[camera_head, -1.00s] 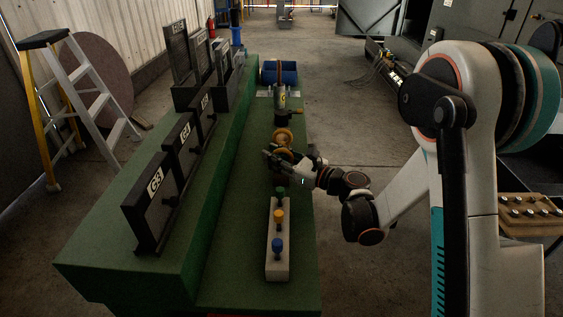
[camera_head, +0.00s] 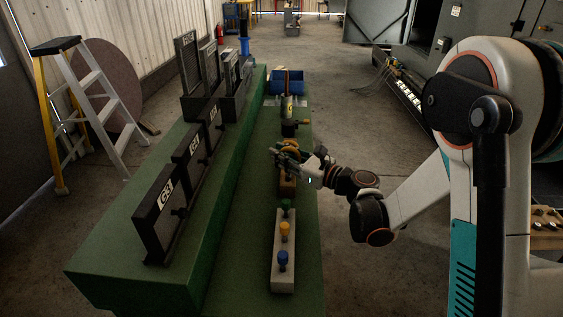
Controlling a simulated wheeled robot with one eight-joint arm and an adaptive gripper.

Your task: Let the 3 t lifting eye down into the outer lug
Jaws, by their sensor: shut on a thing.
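My gripper (camera_head: 279,153) is over the right-hand part of the green bench, pointing left, and is shut on a small tan ring-shaped piece (camera_head: 280,147), which looks like the lifting eye. Its fingers hide part of it, and no rating mark is legible. A brown block (camera_head: 287,185) stands on the bench just below and in front of the gripper; it may be a lug. Another brown piece (camera_head: 290,129) stands just behind. I cannot tell which is the outer lug, or whether the ring touches either.
A yellow-labelled cylinder (camera_head: 288,106) and a blue bin (camera_head: 289,80) are behind. A stepladder (camera_head: 88,110) stands left.

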